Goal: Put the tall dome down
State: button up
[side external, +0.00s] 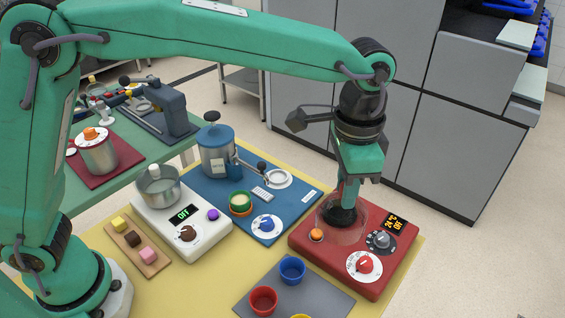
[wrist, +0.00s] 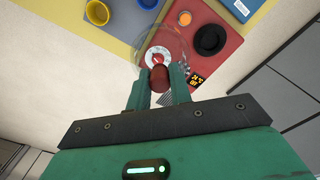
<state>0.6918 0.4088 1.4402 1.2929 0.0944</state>
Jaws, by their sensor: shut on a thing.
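The tall dome (side external: 352,236) is clear, with a dark red knob on top that shows in the wrist view (wrist: 159,79). My gripper (side external: 341,197) is shut on that knob, and the jaws also show in the wrist view (wrist: 160,88). The dome hangs over the red unit (side external: 314,246). In the side view it overlaps the round black plate; in the wrist view it overlaps the white dial (wrist: 150,60), with the black plate (wrist: 211,40) to its right. It appears raised, but its height over the unit is hard to judge.
Beside the red unit, a grey mat (side external: 330,294) holds a blue cup (side external: 292,270) and a red cup (side external: 263,301). A small orange piece (side external: 316,235) is on the unit. A blue board (side external: 284,222) and a white scale-like unit (side external: 205,236) with a pot stand left.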

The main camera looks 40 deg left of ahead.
jog(key=s+a+f, duration=0.2)
jog(key=s+a, duration=0.3)
jog(key=s, duration=0.5)
jog(key=s+a+f, duration=0.2)
jog(key=s+a, duration=0.3)
jog(key=s, duration=0.4)
jog(key=shift+w+a+f, duration=1.05)
jog(key=shift+w+f, duration=0.55)
jog(key=shift+f, duration=0.3)
jog(key=shift+w+a+f, duration=1)
jog(key=shift+w+f, duration=0.65)
jog(key=shift+f, duration=0.25)
jog(key=shift+w+a+f, duration=1.05)
jog(key=shift+w+f, duration=0.55)
jog(key=shift+f, duration=0.3)
jog(key=shift+f, duration=0.15)
jog(key=o, duration=0.9)
jog(key=shift+r, duration=0.2)
notch_tip(320, 180, up, 12)
